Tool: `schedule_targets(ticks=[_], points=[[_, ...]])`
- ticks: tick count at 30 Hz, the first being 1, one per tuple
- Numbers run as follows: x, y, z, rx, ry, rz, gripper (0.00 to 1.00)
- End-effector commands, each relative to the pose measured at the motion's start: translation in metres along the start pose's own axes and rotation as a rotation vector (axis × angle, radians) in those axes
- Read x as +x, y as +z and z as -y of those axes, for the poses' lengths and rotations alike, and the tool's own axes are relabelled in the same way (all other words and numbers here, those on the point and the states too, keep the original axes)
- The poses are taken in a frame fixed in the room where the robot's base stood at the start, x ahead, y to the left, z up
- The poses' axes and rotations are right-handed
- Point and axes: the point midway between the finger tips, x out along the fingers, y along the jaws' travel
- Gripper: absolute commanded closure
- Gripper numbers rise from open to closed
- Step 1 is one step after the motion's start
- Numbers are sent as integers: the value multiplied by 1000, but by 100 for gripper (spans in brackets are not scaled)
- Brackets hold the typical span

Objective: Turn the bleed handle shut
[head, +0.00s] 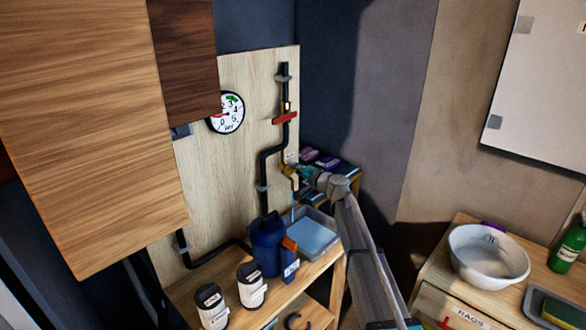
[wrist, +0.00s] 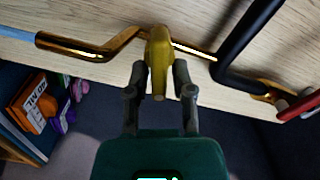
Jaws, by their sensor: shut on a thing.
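The yellow bleed handle (wrist: 159,58) is at the centre of the wrist view, on a thin brass pipe (wrist: 90,48). It points toward my gripper and looks crosswise to the pipe. My gripper (wrist: 160,78) has one finger on each side of the handle and is shut on it. In the head view my gripper (head: 297,172) reaches the lower part of the pipe board and hides most of the handle. A pale blue stream (head: 293,212) runs down from the brass spout into a grey tray (head: 329,256) holding blue water.
A red lever (head: 285,118) sits higher on the black pipe (head: 266,170), near a round gauge (head: 226,112). A blue jug (head: 267,245) and two white containers (head: 251,285) stand on the bench. A white bowl (head: 488,256) is on the right-hand cabinet.

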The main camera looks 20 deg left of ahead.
Motion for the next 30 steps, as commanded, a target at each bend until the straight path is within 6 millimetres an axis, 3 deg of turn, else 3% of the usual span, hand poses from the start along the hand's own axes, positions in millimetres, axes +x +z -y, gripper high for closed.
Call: schedule_targets(ticks=[12, 13, 16, 30], points=[[-4, 4, -1, 1, 4, 8, 100], [-4, 4, -1, 1, 4, 8, 66], [-4, 3, -1, 2, 3, 7, 49], [-5, 1, -1, 5, 2, 2, 49]])
